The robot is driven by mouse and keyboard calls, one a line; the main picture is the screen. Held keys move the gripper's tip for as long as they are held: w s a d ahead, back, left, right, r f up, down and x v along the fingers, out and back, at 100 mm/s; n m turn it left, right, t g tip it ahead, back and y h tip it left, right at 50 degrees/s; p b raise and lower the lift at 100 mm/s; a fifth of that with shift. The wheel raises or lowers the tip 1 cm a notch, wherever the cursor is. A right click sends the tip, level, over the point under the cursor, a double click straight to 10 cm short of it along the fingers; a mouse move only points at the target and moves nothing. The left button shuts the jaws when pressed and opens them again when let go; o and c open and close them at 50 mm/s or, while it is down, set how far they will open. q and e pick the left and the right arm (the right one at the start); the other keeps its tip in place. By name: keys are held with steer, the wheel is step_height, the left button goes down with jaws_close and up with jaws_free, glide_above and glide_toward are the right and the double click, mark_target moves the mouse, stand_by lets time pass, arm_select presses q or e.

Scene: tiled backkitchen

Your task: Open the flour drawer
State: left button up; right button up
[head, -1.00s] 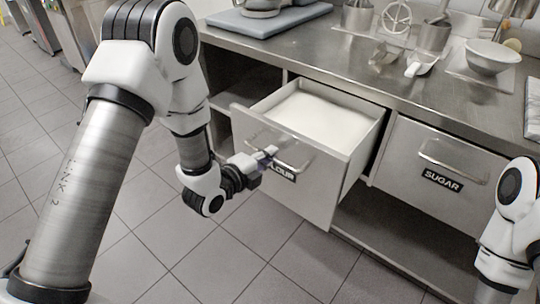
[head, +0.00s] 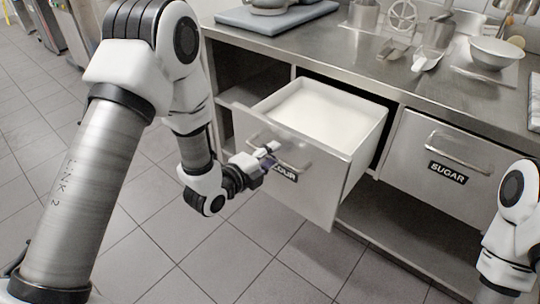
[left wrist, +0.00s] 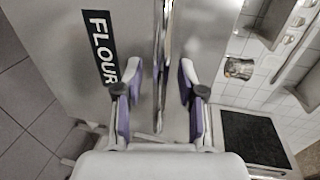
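The flour drawer (head: 318,198) is pulled well out of the counter, with white flour (head: 325,110) showing inside. Its front carries a black FLOUR label (left wrist: 99,45), upright on its side in the left wrist view. The bar handle (head: 297,158) is on the drawer front. My left gripper (head: 268,157) is at the handle. In the left wrist view my left gripper (left wrist: 160,90) has its two fingers spread, with the metal bar (left wrist: 161,65) between them and a gap on each side. My right gripper is out of view; only part of my right arm shows.
The closed sugar drawer (head: 440,160) is to the right, above an open lower shelf (head: 385,225). Tiled floor (head: 215,260) before the drawer is clear.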

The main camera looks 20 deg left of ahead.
arm_select(q)
steer(key=v, duration=0.7)
steer(key=shift+s, duration=0.25)
steer(key=s+a+f+n+g+y, duration=0.1)
steer(key=s+f+n+g+y, duration=0.1)
steer(key=s+f+n+g, duration=0.7)
steer(key=s+a+f+n+g+y, duration=0.1)
steer(key=s+f+n+g+y, duration=0.15)
steer(key=s+f, duration=1.2)
step_height(320, 180, down, 4)
steer(key=s+a+n+g, duration=0.2)
steer(key=s+n+g, duration=0.1)
steer(key=n, duration=0.8)
step_height(320, 180, up, 12)
steer(key=p, duration=1.2)
steer(key=shift+w+y+p, duration=0.2)
steer(key=shift+y+p, duration=0.1)
steer(key=shift+y, duration=0.15)
